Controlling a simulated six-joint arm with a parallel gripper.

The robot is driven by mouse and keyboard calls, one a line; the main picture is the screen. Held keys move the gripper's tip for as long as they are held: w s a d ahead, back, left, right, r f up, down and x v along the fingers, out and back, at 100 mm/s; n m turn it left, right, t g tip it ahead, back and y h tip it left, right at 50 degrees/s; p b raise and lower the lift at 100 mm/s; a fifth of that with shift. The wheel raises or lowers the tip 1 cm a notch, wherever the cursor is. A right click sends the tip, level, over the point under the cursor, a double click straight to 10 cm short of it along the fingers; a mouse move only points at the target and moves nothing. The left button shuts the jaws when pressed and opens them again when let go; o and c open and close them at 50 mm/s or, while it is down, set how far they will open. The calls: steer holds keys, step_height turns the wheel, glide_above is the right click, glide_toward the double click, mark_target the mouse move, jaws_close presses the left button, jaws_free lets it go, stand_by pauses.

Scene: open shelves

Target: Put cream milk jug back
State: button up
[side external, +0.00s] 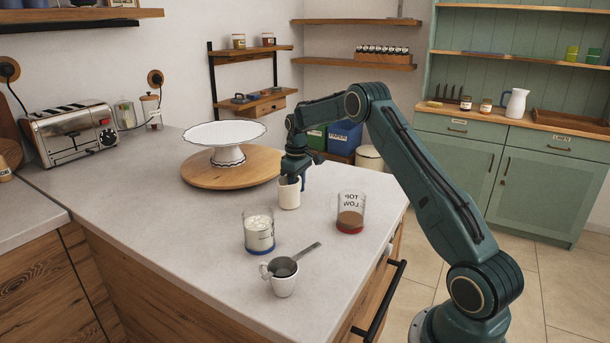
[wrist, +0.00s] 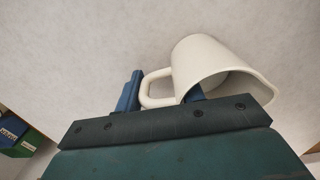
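The cream jug (side external: 289,196) stands upright on the grey counter, near the wooden board. In the wrist view the jug (wrist: 205,62) has its handle to the left and its mouth toward me. My gripper (side external: 293,178) is at the jug's top. In the wrist view its blue fingers (wrist: 162,93) are apart, one just left of the handle, the other by the jug's rim. The handle lies between them. The lower part of the right finger is hidden, and I cannot tell whether the fingers touch the jug.
A glass with dark contents (side external: 350,214), a glass of white contents (side external: 258,232) and a small white cup (side external: 283,284) with a metal scoop stand nearby. A white cake stand (side external: 226,136) is behind left. A white pitcher (side external: 516,103) stands on the green cabinet. Wall shelves (side external: 345,56) are behind.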

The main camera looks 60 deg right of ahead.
steer(key=o, duration=0.4)
steer(key=shift+o, duration=0.2)
steer(key=shift+r, duration=0.1)
step_height(320, 180, up, 12)
steer(key=shift+r, duration=0.1)
stand_by(0.3)
stand_by(0.5)
